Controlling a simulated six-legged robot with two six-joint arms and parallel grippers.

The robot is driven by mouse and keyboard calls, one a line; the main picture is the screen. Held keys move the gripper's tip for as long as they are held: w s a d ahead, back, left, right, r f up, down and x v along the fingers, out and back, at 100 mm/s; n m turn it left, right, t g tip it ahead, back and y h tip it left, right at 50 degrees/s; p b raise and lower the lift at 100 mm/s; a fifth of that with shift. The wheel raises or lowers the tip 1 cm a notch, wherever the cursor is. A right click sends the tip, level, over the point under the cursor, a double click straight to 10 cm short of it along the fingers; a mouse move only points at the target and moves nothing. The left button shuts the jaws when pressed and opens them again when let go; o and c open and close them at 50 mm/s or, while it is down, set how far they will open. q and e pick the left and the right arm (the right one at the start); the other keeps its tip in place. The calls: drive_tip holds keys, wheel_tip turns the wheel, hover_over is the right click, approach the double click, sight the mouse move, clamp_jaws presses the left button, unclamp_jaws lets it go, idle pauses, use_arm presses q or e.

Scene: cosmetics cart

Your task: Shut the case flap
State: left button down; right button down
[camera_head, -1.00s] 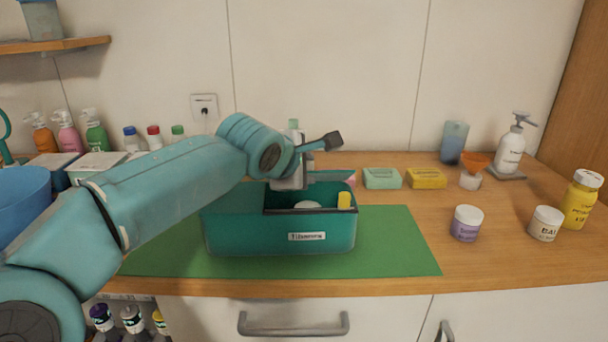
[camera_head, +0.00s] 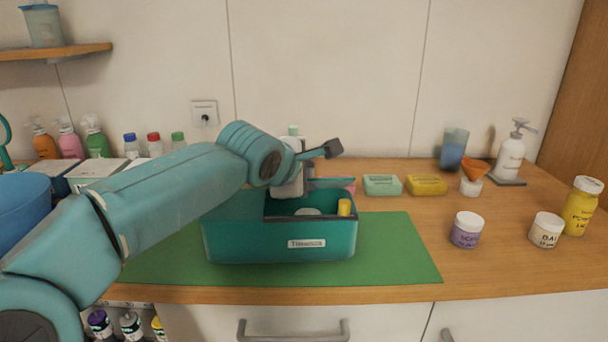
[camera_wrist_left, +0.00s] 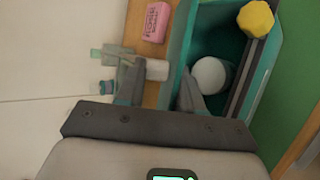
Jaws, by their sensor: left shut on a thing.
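The teal case (camera_head: 275,240) stands on the green mat, with a white label on its front. Its right part is open from above. A yellow item (camera_head: 345,207) and a white round item (camera_head: 308,212) show inside. My left gripper (camera_head: 312,184) is at the case's back edge, its fingers partly hidden by my wrist. In the left wrist view, the left gripper's fingers (camera_wrist_left: 160,92) lie on either side of a teal panel (camera_wrist_left: 178,45), which appears to be the case flap, and are shut on it. My right gripper is not in view.
The green mat (camera_head: 400,262) has free room right of the case. Soap bars, including a yellow one (camera_head: 427,184), lie behind to the right. Jars (camera_head: 467,230) and bottles stand farther right.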

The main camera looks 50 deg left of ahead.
use_arm(q)
drive_tip(key=c, duration=0.9)
unclamp_jaws()
drive_tip(key=shift+d+f, duration=0.15)
drive_tip(key=shift+f, duration=0.4)
drive_tip(key=shift+o, duration=0.2)
drive_tip(key=shift+w, duration=0.3)
drive_tip(key=shift+s+r, duration=0.5)
drive_tip(key=p+v, duration=0.2)
drive_tip(key=v, duration=1.3)
drive_tip(key=shift+p, duration=0.4)
drive_tip(key=shift+d+r, duration=0.1)
